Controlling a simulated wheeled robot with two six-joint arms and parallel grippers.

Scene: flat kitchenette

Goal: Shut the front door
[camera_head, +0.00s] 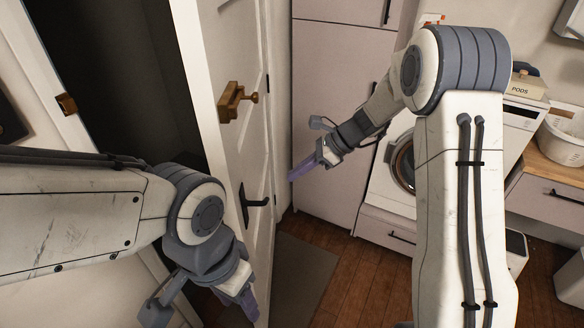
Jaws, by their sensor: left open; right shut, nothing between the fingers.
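The white front door (242,50) stands ajar, with a dark gap between its free edge and the door frame (38,62) at the left. It has a brass latch (235,102) near the top and a black lever handle (257,203) lower down. My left gripper (249,303) is open, below the handle at the bottom of the picture, overlapping the door's lower part; I cannot tell whether it touches. My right gripper (303,170) is shut and empty, to the right of the door and its handle, in front of a tall cabinet.
The tall pale cabinet (335,75) and a washing machine (397,165) stand right of the door. A grey mat (302,272) lies on the wooden floor. A white basket (565,135) rests on the counter at right.

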